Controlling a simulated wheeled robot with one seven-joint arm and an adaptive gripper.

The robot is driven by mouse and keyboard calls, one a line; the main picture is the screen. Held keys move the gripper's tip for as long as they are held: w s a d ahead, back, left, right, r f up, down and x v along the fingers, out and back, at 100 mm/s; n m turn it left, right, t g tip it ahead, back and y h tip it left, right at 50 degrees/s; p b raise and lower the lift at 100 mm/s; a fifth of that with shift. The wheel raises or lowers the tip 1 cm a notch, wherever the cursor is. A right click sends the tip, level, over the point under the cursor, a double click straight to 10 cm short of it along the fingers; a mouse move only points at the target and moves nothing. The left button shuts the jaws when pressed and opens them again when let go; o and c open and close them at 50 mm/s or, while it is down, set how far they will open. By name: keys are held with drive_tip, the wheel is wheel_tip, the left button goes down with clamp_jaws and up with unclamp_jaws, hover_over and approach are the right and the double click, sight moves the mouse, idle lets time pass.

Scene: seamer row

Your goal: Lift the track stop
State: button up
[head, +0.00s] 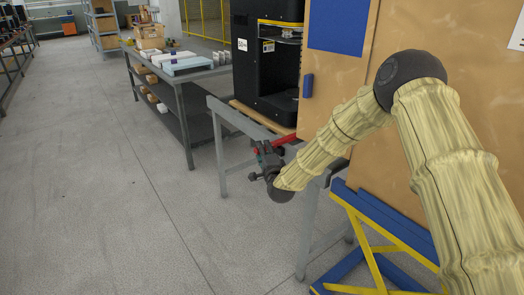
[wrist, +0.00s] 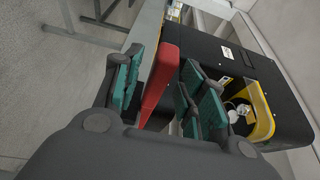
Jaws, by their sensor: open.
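The track stop looks to be the red bar (head: 286,140) beside the front of the black machine, at the end of a grey metal frame. In the wrist view the red bar (wrist: 163,72) runs lengthwise between my two teal fingers. My gripper (head: 266,160) is open, at the near end of the red part in the head view. In the wrist view my gripper (wrist: 163,83) has one finger on each side of the bar, with gaps showing. The bar's lower end is hidden behind my gripper body.
The black machine (head: 262,55) with yellow trim stands behind the frame. A tan panel (head: 345,85) with a blue sheet is close on the right, above a blue and yellow stand (head: 385,225). A grey workbench (head: 180,78) holds boxes. The floor at left is clear.

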drive_tip(key=shift+x, duration=1)
clamp_jaws()
